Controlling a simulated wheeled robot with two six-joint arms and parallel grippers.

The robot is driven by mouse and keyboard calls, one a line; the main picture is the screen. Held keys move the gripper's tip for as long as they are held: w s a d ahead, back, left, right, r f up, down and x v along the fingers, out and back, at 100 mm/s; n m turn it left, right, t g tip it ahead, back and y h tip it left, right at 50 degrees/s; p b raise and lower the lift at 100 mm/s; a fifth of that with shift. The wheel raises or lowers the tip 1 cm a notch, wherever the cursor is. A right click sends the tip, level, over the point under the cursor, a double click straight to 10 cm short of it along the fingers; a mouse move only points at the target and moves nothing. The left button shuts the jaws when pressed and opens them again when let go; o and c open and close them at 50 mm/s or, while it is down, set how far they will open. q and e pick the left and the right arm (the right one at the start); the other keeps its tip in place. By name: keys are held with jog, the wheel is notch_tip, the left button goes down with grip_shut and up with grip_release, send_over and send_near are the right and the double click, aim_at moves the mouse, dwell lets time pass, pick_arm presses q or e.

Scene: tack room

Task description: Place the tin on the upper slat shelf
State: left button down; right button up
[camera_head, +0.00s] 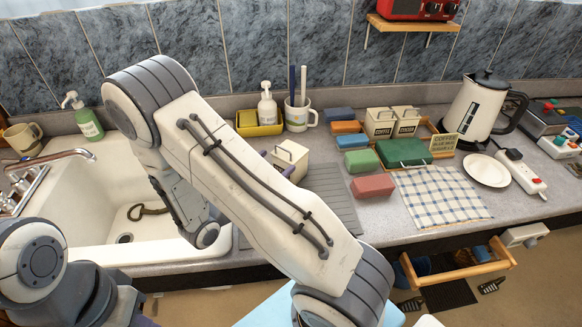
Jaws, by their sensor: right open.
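A cream, box-shaped tin (292,157) with a small dark handle on its lid stands on the counter in the middle of the head view, beside the grey ribbed mat. My right arm's large link crosses in front and hides most of my right gripper (277,163). Only what look like its two purplish fingertips show, apart, at the left side of the tin. I cannot tell whether they touch it. A wooden wall shelf (386,24) at the top right carries a red radio; I cannot see slats on it. My left gripper is out of view.
The white sink (95,205) is left. A checked cloth (440,197) lies flat.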

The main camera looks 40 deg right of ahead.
aim_at(282, 171)
notch_tip(282, 171, down, 5)
jog(key=shift+r, duration=0.1)
jog(key=p+x, duration=0.2)
jog(key=x, duration=0.4)
jog(key=shift+d+p, duration=0.3)
jog(key=shift+p, duration=0.1)
jog(key=shift+w+d, duration=0.15)
jog(key=shift+d, duration=0.3)
grip_shut()
jog(key=shift+r, duration=0.15)
